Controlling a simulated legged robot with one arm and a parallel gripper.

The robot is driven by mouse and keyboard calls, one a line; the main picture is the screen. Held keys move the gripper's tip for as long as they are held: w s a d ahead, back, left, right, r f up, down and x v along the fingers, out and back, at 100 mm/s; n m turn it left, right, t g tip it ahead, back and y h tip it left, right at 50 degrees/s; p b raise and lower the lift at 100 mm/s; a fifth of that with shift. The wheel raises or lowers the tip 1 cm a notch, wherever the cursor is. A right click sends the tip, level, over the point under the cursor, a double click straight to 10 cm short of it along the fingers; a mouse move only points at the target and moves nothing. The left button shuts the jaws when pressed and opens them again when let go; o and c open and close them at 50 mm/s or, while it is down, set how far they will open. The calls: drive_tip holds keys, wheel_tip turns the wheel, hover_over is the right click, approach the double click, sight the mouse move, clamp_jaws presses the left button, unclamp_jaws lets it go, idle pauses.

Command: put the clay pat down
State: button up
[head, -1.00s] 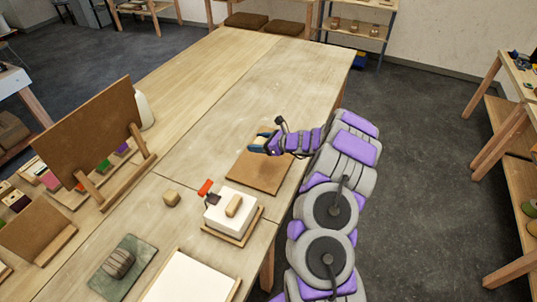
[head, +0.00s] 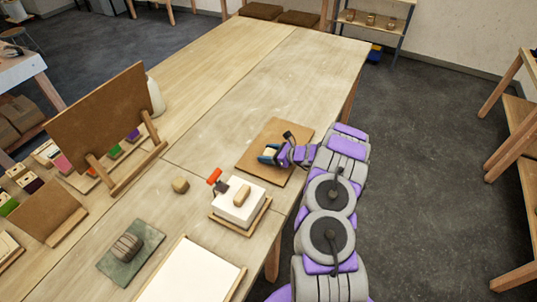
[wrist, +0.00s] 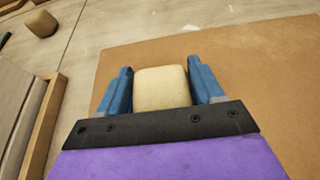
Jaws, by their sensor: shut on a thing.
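My gripper (head: 270,154) has blue fingers and is shut on a tan clay pat, low over a brown board on the table. In the wrist view the clay pat (wrist: 161,88) sits between the two blue fingers of my gripper (wrist: 162,85). The brown board (head: 288,130) lies flat near the table's right edge, and it also fills much of the wrist view (wrist: 255,75). I cannot tell whether the pat touches the board.
A white block (head: 236,206) on a wooden tray stands just in front of the board, with a red-handled tool (head: 214,176) beside it. A small tan lump (head: 180,185) lies to the left. A striped lump (head: 127,246) rests on a green mat.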

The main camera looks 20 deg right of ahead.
drive_tip(key=shift+a+f, duration=0.1)
drive_tip(key=shift+a, duration=0.45)
